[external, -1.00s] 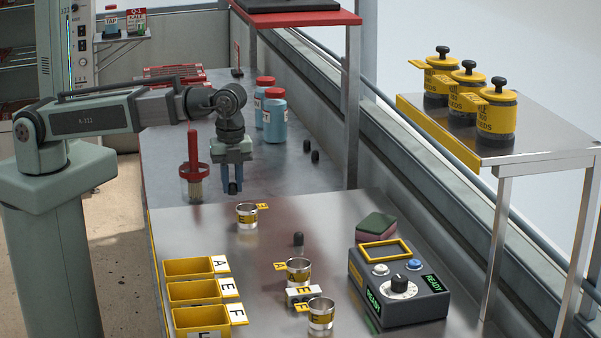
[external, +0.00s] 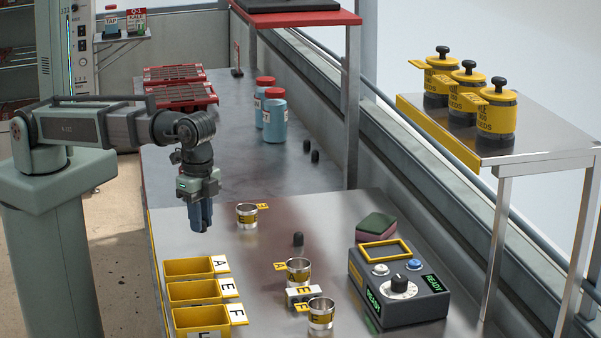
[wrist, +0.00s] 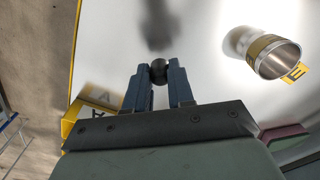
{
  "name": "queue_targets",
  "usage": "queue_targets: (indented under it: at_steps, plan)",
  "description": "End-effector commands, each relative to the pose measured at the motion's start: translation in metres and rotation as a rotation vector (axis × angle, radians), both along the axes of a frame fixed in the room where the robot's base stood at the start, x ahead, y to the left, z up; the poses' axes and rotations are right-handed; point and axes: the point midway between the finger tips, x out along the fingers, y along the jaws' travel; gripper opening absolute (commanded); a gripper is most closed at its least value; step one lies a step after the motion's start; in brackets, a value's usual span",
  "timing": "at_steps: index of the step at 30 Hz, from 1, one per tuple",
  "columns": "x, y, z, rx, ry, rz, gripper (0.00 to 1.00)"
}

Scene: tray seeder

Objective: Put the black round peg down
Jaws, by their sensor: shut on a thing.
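My gripper (external: 201,226) points down over the steel table near its left edge, left of a cup with a yellow tag. In the wrist view, my gripper (wrist: 160,80) is shut on the black round peg (wrist: 158,71), held between the blue fingertips. The fingers hide the peg in the external view. A dark blurred reflection or shadow lies beyond it on the tabletop. I cannot tell how high the peg is above the table.
The tagged cup (external: 247,217) also shows in the wrist view (wrist: 275,57). Yellow bins (external: 190,292) stand in front. Two more cups, one here (external: 299,272), a control box (external: 398,290) and a sponge (external: 377,227) are to the right. Blue bottles (external: 274,120) stand behind.

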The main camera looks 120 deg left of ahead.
Motion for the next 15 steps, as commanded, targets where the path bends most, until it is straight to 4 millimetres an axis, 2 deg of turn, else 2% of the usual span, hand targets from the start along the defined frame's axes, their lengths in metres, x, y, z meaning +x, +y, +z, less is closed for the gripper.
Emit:
queue_targets:
  at_steps: [6,15]
  plan:
    - [0.011,-0.020,0.001,0.000,0.000,0.058,0.00]
    - [0.035,-0.001,0.006,0.000,0.000,-0.040,0.00]
